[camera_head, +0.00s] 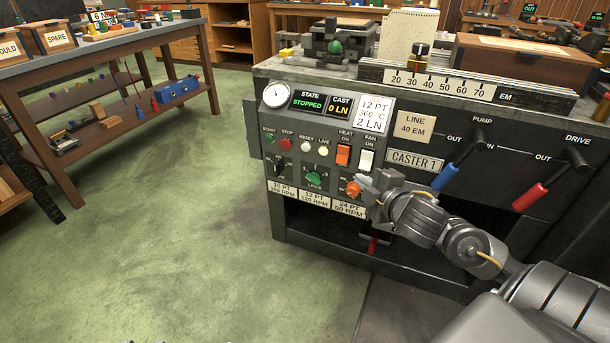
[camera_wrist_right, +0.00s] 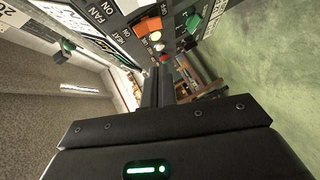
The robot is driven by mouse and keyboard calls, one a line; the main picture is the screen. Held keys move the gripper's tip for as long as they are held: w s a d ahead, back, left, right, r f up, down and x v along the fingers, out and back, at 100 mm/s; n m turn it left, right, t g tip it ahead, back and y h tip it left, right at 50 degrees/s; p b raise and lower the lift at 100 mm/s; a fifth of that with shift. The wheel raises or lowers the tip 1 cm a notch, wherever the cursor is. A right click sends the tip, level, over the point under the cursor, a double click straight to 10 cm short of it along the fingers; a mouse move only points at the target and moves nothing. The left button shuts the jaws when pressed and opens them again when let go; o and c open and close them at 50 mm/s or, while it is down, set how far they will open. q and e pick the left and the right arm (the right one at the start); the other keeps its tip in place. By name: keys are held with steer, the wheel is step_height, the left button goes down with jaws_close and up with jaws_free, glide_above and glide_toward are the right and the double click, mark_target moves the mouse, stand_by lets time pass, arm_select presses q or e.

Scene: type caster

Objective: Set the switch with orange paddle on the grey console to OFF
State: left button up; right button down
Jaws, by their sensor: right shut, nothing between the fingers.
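The grey console (camera_head: 262,125) stands in the middle of the head view. Its switch with orange paddle (camera_head: 343,155) sits under the label HEAT ON, left of a white-paddle switch (camera_head: 366,159) under FAN ON. I cannot tell clearly which way the orange paddle is tipped. The orange paddle also shows at the top of the right wrist view (camera_wrist_right: 146,26). My right gripper (camera_head: 372,184) is shut and empty, in front of the panel just below the two switches, beside an orange knob (camera_head: 353,188). Its dark fingers (camera_wrist_right: 158,78) are together in the wrist view. My left gripper is out of view.
A green knob (camera_head: 314,179) and small lamps lie left of the switches. The pump lever (camera_head: 446,176) with blue grip and drive lever (camera_head: 530,196) with red grip stick out at the right. A workbench (camera_head: 112,45) stands at the left. The green floor between is clear.

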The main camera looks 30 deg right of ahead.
mark_target(339, 160)
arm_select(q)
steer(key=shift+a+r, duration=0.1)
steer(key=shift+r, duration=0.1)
arm_select(e)
steer(key=shift+a+r, duration=0.1)
steer(key=shift+r, duration=0.05)
steer(key=shift+w, duration=0.1)
